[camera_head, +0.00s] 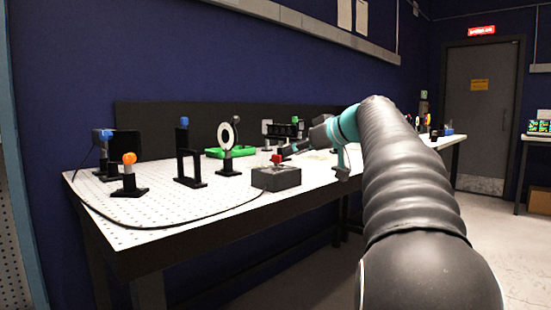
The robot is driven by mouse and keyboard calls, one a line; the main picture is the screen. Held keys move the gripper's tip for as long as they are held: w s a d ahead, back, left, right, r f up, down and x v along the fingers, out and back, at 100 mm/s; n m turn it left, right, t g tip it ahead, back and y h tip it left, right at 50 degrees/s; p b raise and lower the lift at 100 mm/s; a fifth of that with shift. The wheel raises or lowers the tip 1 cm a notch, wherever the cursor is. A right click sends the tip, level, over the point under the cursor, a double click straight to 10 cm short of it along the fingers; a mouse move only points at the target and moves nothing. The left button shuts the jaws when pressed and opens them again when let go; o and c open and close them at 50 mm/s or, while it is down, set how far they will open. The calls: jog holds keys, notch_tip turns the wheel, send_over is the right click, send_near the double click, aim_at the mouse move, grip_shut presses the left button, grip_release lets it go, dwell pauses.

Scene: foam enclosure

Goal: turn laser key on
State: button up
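A grey box (276,179) sits near the front edge of the white perforated optical table (130,238). A small red key or knob (277,158) stands upright on its top.
To the left stand an orange-topped post (129,175), a black frame mount (190,168) and a white ring mount (227,138). A green part (230,152) lies behind. A black cable (170,224) curves along the table front to the box. A grey door (484,115) is at the back right.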

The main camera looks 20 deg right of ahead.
aim_at(276, 157)
jog(key=x, duration=0.7)
jog(key=shift+w+a+f, duration=0.1)
jog(key=shift+w+f, duration=0.1)
jog(key=shift+w, duration=0.05)
grip_shut()
